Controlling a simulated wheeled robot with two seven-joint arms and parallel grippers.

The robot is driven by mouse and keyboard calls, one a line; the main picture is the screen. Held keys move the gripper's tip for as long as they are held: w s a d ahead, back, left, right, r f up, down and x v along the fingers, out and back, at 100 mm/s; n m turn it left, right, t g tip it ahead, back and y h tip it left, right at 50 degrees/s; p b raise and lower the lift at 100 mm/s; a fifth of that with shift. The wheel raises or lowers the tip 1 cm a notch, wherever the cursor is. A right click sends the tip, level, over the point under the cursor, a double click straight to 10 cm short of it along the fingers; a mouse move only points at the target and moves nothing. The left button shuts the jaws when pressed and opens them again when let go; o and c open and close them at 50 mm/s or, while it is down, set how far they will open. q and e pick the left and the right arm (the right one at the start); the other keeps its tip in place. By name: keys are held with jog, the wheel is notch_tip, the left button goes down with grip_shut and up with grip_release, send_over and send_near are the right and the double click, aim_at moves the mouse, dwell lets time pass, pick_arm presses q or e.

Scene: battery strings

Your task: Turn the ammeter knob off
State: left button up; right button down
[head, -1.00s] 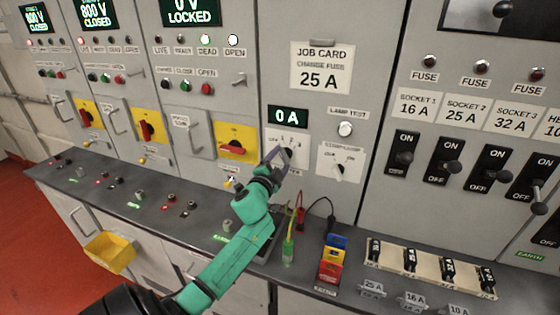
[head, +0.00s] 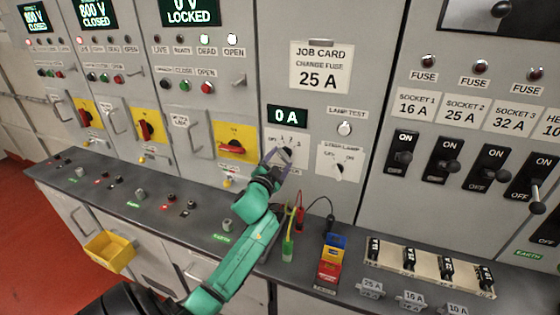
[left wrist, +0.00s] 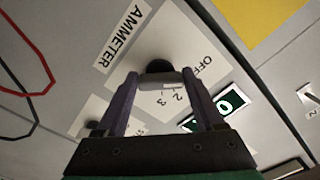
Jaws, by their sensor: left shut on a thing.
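The ammeter knob (head: 287,152) is a small dark knob on a white plate (head: 299,143) below the lit "0 A" display (head: 287,116). My left gripper (head: 274,158) is at the knob with its fingers closed on it. In the left wrist view the black knob (left wrist: 158,67) sits at the fingertips (left wrist: 160,78), beside the label "AMMETER" (left wrist: 123,33). The printed marks "OFF", "2" and "3" show next to it. The fingers partly cover the knob, so I cannot tell which mark it points to. My right gripper is not in view.
A second knob (head: 339,168) and the white lamp-test button (head: 344,128) are to the right. A yellow plate with a red handle (head: 236,148) is close on the left. Test leads (head: 289,244) and colored cards (head: 331,260) stand on the ledge below.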

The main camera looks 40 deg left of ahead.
pick_arm(q)
jog(key=o, duration=1.4)
jog(key=b+v, duration=0.3)
jog(key=v, duration=1.1)
jog(key=shift+s+d, duration=0.2)
jog(key=shift+s, duration=0.05)
